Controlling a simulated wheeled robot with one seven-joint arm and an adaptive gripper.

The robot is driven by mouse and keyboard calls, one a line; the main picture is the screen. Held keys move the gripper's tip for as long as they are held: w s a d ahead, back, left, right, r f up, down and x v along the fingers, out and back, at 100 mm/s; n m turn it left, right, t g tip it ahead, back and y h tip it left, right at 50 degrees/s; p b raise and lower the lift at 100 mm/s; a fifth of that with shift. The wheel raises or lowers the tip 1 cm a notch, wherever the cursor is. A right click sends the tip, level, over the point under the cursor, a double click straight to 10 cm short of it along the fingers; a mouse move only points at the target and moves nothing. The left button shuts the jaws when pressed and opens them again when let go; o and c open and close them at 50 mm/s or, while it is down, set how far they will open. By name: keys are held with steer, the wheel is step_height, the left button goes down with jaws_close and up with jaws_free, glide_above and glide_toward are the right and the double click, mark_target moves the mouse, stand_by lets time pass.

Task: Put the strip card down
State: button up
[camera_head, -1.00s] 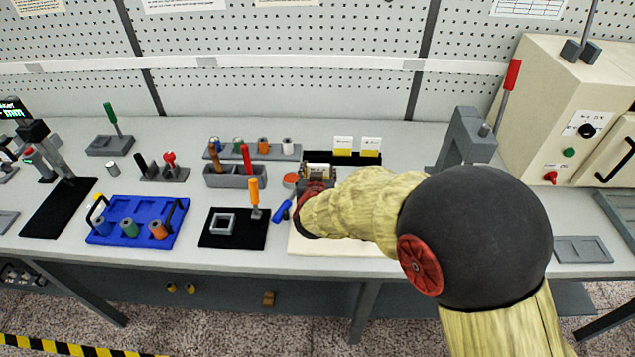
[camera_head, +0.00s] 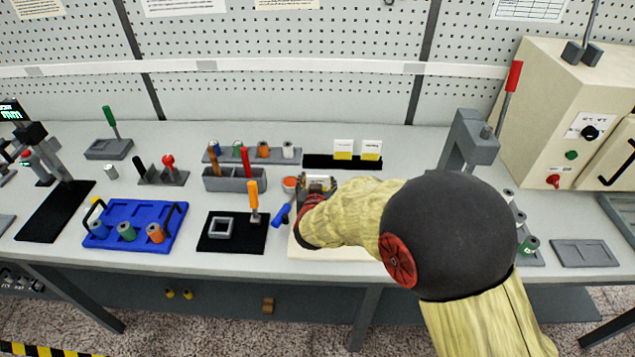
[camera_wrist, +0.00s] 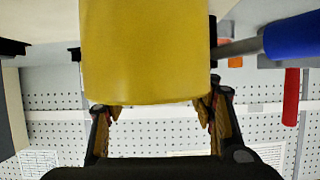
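The strip card (camera_wrist: 150,55) is a broad yellow piece filling the upper middle of the wrist view. My gripper (camera_wrist: 160,118) has one finger at each side of its near end, and the card appears held between them. In the head view my forearm and wrist reach over a pale board (camera_head: 318,252) at the middle of the bench; my fingertips and the card are hidden there. A small metal fixture (camera_head: 320,183) shows just behind my wrist.
A black rack (camera_head: 322,161) with two white-and-yellow cards (camera_head: 343,149) stands behind. A grey press (camera_head: 470,140) and a spool tray (camera_head: 534,258) are to the right.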

steer(key=shift+o, duration=0.9)
steer(key=shift+r, duration=0.25)
steer(key=p+v, duration=0.3)
steer(key=v, duration=0.9)
steer(key=shift+f+p, duration=0.15)
steer(key=shift+p, duration=0.15)
